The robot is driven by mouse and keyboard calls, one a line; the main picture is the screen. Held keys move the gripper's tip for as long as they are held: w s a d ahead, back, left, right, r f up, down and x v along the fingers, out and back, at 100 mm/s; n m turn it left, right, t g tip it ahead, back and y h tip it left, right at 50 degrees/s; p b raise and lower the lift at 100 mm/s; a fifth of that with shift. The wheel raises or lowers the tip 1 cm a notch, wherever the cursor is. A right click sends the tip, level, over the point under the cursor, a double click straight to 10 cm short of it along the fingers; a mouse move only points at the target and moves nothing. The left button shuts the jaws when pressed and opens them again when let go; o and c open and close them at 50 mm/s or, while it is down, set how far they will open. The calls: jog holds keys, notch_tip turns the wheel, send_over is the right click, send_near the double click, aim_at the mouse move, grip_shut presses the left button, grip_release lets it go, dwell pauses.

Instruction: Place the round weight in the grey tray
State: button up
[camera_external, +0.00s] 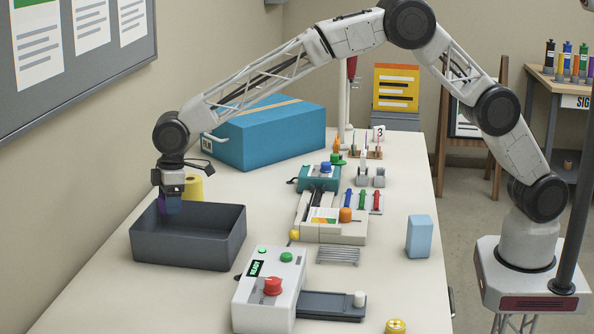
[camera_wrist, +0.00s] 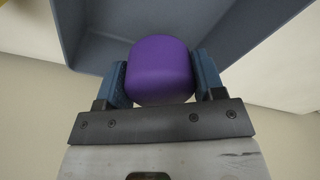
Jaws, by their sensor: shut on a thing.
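The round weight is purple with a smooth, rounded face (camera_wrist: 160,72). In the wrist view it sits between the two blue-padded fingers of my gripper (camera_wrist: 162,82), which is shut on it. The grey tray (camera_external: 190,253) is an open dark box on the left of the white table. In the external view my gripper (camera_external: 173,207) reaches down at the tray's back left part, and only a sliver of purple shows beside the fingers. The tray's inside (camera_wrist: 225,28) shows behind the weight in the wrist view. I cannot tell whether the weight touches the tray floor.
A yellow roll (camera_external: 193,187) stands just behind the tray. A large blue box (camera_external: 265,135) lies farther back. A white device with a red knob (camera_external: 270,290) stands to the tray's right front. A light blue block (camera_external: 419,236) is near the right edge.

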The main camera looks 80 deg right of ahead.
dwell(0.4)
jog(key=shift+f, duration=3.05)
jog(key=shift+f, duration=0.1)
jog(key=shift+f, duration=1.8)
jog(key=shift+f, duration=0.1)
jog(key=o, duration=1.2)
jog(key=shift+o, duration=0.2)
jog(key=shift+s+d+r, duration=0.1)
jog(key=shift+s+r, duration=0.1)
jog(key=shift+r, duration=1.8)
jog(key=shift+s+d+r, duration=0.15)
jog(key=shift+r, duration=1.9)
jog(key=shift+s+d+r, duration=0.1)
jog(key=shift+s+r, duration=0.1)
jog(key=shift+r, duration=1.8)
